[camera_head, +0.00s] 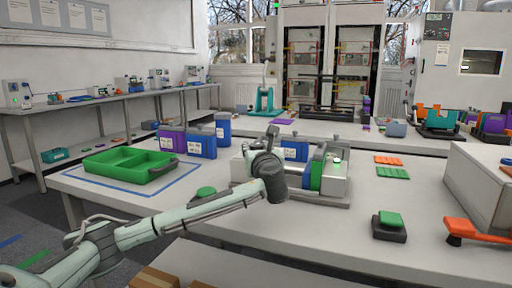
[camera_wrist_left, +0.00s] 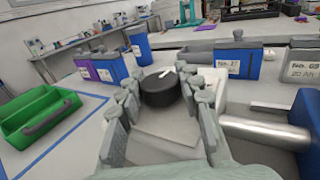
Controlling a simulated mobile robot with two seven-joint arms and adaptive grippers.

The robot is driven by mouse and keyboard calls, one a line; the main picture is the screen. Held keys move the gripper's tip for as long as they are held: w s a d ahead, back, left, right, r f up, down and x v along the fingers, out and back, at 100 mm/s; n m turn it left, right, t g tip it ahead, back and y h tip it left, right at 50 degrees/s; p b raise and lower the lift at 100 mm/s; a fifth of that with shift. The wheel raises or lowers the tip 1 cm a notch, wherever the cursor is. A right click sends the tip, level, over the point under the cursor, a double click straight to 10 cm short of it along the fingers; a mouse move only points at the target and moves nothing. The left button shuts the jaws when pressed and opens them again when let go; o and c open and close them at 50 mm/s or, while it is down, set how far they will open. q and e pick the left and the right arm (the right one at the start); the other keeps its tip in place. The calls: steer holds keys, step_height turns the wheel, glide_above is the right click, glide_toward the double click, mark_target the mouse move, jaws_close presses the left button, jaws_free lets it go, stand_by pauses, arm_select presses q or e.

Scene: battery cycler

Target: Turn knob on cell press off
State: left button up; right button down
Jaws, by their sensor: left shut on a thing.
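The cell press (camera_head: 334,180) sits on the bench in the middle of the head view, with a metal cylinder, blue and green discs and a pale body. Its metal cylinder also shows in the left wrist view (camera_wrist_left: 262,131). The black round knob (camera_wrist_left: 160,88), with a white pointer mark on top, is in the middle of the left wrist view. My left gripper (camera_wrist_left: 162,90) is shut on the knob, one finger on each side. In the head view my left gripper (camera_head: 264,150) is at the press's left end and hides the knob. My right gripper is not in view.
A green tray (camera_head: 110,176) lies on the left inside blue tape. Blue and purple labelled boxes (camera_head: 201,146) stand behind the gripper. A green-topped button (camera_head: 390,220) and an orange-handled object (camera_head: 470,231) are on the right.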

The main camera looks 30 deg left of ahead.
arm_select(q)
steer(key=shift+n+g+y, duration=0.8)
steer(key=shift+g+y, duration=0.1)
steer(key=o, duration=1.2)
steer(key=v, duration=1.2)
steer(key=shift+w, duration=0.1)
